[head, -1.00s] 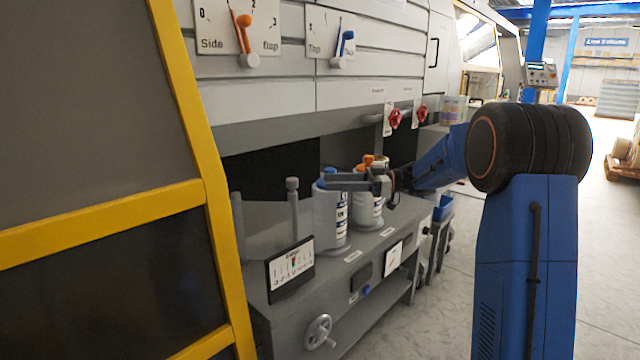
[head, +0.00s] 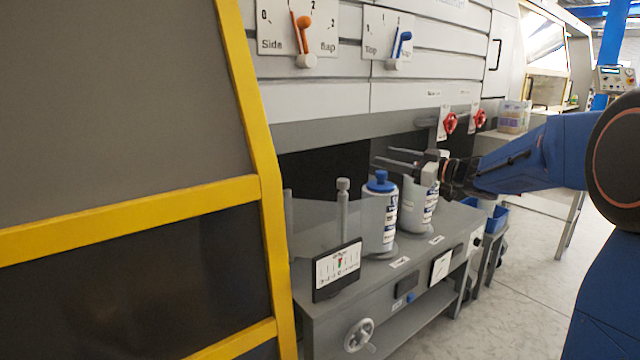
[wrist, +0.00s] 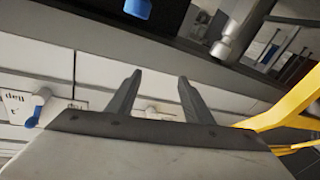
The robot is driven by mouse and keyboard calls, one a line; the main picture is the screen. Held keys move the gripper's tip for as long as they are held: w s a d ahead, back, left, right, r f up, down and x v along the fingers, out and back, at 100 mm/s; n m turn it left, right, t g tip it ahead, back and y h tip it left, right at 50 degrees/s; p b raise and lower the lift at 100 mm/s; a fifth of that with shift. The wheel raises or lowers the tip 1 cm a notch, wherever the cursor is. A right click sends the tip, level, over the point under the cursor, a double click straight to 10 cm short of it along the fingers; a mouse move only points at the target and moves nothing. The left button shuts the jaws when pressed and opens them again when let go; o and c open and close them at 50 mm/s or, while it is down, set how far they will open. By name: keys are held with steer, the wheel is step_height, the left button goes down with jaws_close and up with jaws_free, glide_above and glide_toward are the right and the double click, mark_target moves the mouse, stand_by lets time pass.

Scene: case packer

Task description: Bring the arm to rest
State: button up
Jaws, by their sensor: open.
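My gripper (head: 388,158) is open, with nothing between its fingers. In the head view it is above the bench, in front of the dark opening, just above and beside the white bottles. One white bottle has a blue cap (head: 380,215). A second white bottle (head: 417,208) stands behind it to the right, its top hidden by my gripper. My blue arm reaches in from the right. In the wrist view both fingers (wrist: 157,97) show apart, with white machine panels beyond them.
The grey bench (head: 400,292) carries a small gauge plate (head: 338,268) and a grey post (head: 343,210). A yellow frame (head: 262,190) stands at left. Orange (head: 304,35) and blue (head: 400,45) levers are on the panels above. Red valve handles (head: 449,123) are behind my arm. Floor at right is clear.

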steer(key=s+d+r+m+t+h, duration=0.2)
steer(key=d+r+m+t+h, duration=0.15)
steer(key=h, duration=0.25)
steer(key=s+d+f+m+g+h, duration=0.1)
steer(key=s+d+f+m+h, duration=0.35)
steer(key=s, duration=0.35)
steer(key=s+d+f+m+g+h, duration=0.1)
steer(key=s+d+f+m+h, duration=0.3)
steer(key=s, duration=0.4)
steer(key=s+a+f+g, duration=0.1)
steer(key=s+f+g, duration=0.2)
steer(key=s+f, duration=0.3)
steer(key=s+a+f+g, duration=0.2)
steer(key=s+f, duration=0.4)
steer(key=s, duration=0.8)
steer(key=s+a+f+g, duration=0.2)
steer(key=s+f, duration=0.4)
steer(key=s, duration=0.4)
steer(key=shift+f+g+y, duration=0.35)
steer(key=shift+g, duration=0.5)
steer(key=shift+o, duration=0.5)
